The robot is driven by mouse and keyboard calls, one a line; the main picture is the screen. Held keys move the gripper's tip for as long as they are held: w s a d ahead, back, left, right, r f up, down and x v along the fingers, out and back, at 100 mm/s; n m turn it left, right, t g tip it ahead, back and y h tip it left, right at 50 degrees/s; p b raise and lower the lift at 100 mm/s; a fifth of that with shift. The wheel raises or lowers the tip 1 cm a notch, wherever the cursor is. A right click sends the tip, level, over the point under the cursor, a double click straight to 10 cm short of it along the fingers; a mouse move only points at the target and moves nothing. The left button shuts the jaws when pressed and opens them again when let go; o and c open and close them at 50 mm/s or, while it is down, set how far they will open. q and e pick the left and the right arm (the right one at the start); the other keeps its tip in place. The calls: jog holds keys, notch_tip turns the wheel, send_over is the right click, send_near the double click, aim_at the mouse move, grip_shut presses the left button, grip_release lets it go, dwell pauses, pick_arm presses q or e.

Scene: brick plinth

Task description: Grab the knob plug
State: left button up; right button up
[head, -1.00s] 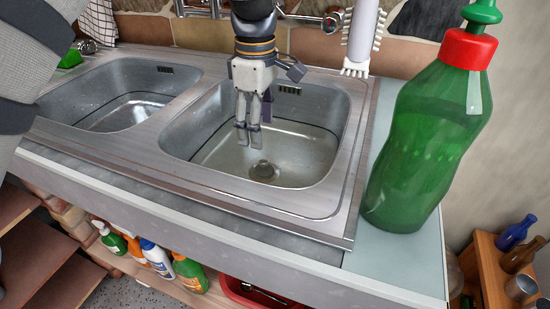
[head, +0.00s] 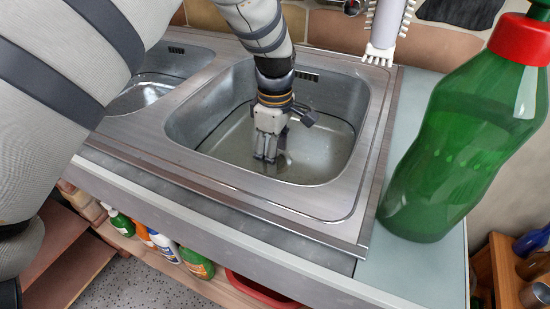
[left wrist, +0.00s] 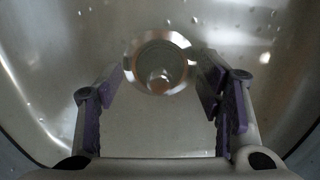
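The knob plug (left wrist: 160,78) sits in the bottom of the right sink basin. In the left wrist view it is a round metal piece inside a shiny ring, with a small knob in its middle. In the head view the plug (head: 284,160) is partly hidden behind my left gripper (head: 267,158). My left gripper reaches down into the basin just above the plug. In the left wrist view its two purple-padded fingers (left wrist: 163,80) are apart, one on each side of the plug, with nothing between them. My right gripper is not in view.
The metal basin (head: 215,140) walls surround my left gripper. A second basin (head: 140,95) lies to the left. A large green bottle (head: 455,150) stands on the counter to the right. A white brush (head: 387,30) hangs at the back. Several bottles stand on a shelf below.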

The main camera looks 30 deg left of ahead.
pick_arm(q)
jog(key=c, duration=1.1)
notch_tip(320, 180, up, 11)
jog(key=shift+r+p, duration=0.1)
jog(key=shift+p, duration=0.4)
jog(key=r+p, duration=0.1)
jog(key=r, duration=0.4)
jog(key=r+t+p, duration=0.1)
jog(key=r, duration=0.4)
jog(key=r+t+p, duration=0.1)
jog(key=r, duration=0.4)
jog(key=shift+s+r, duration=0.3)
jog(key=shift+s, duration=0.1)
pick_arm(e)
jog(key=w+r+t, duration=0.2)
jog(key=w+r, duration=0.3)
pick_arm(q)
jog(key=shift+r, duration=1.65)
